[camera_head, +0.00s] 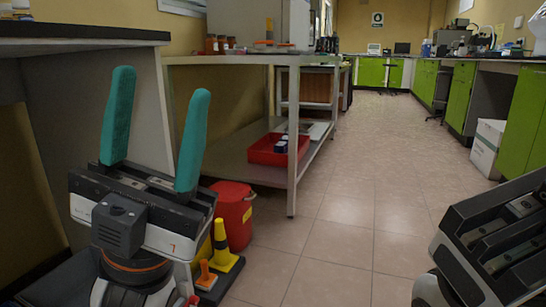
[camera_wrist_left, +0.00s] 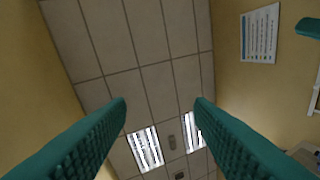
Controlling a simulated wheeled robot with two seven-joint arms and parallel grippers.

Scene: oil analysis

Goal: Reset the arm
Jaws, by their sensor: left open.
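My left gripper (camera_head: 155,125) points upward at the left of the head view, with its two teal fingers spread apart and nothing between them. The left wrist view shows the same open fingers (camera_wrist_left: 160,115) against the ceiling, with no object between them. Part of my right arm (camera_head: 495,240) shows at the lower right of the head view; its fingers are outside the picture.
A white-framed table (camera_head: 292,140) stands beyond my left gripper, with a red tray (camera_head: 265,152) on its lower shelf. The tiled aisle (camera_head: 370,190) is clear. Green cabinets (camera_head: 525,110) line the right.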

